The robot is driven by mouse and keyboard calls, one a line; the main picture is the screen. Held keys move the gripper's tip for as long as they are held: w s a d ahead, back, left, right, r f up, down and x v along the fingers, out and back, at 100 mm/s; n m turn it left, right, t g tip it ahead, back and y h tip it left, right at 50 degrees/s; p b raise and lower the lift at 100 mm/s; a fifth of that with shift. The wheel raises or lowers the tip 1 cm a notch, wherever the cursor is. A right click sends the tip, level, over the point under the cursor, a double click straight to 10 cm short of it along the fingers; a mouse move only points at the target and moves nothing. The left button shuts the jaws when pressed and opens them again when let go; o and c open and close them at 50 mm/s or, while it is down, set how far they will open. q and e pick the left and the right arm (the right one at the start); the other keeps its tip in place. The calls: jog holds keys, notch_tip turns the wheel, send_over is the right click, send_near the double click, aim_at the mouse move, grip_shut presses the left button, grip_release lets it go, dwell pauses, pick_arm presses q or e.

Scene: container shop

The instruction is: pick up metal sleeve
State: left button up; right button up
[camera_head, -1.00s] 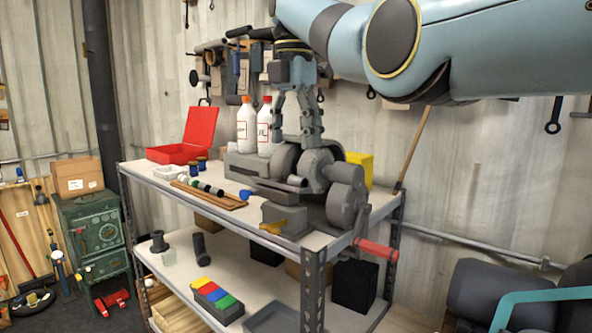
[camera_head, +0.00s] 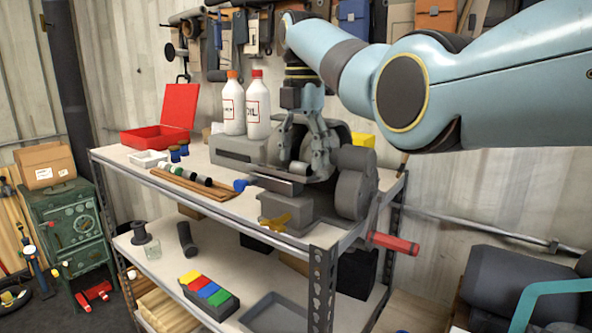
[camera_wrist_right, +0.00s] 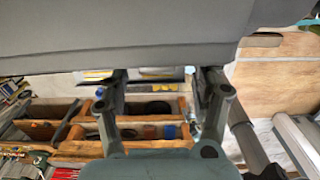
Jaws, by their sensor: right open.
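My right gripper (camera_head: 303,158) comes down from above at the grey lathe-like machine (camera_head: 355,190) on the top shelf. Its two fingers are apart, overlapping the machine's round parts in the head view; whether they touch it is unclear. In the right wrist view the gripper (camera_wrist_right: 165,80) is open, with nothing clearly held between the fingers. A large grey surface (camera_wrist_right: 120,30) fills the top of that view, very close. No metal sleeve can be told for certain; a grey bar-like part (camera_head: 280,184) lies at the machine's front. My left gripper is not in view.
Two white bottles (camera_head: 258,108) and an open red box (camera_head: 170,125) stand behind and left. Several small cylinders (camera_head: 190,176) lie on a wooden rack (camera_head: 165,178). A red handle (camera_head: 394,243) sticks out past the shelf's right front. Tools hang on the wall behind.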

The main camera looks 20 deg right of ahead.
jog(key=shift+w+a+f, duration=0.1)
jog(key=shift+a+f, duration=0.5)
jog(key=shift+f, duration=0.2)
jog(key=shift+d, duration=0.4)
jog(key=c, duration=0.3)
jog(key=shift+a, duration=0.1)
jog(key=shift+c, duration=1.2)
jog(key=shift+a, duration=0.15)
jog(key=c, duration=0.5)
grip_shut()
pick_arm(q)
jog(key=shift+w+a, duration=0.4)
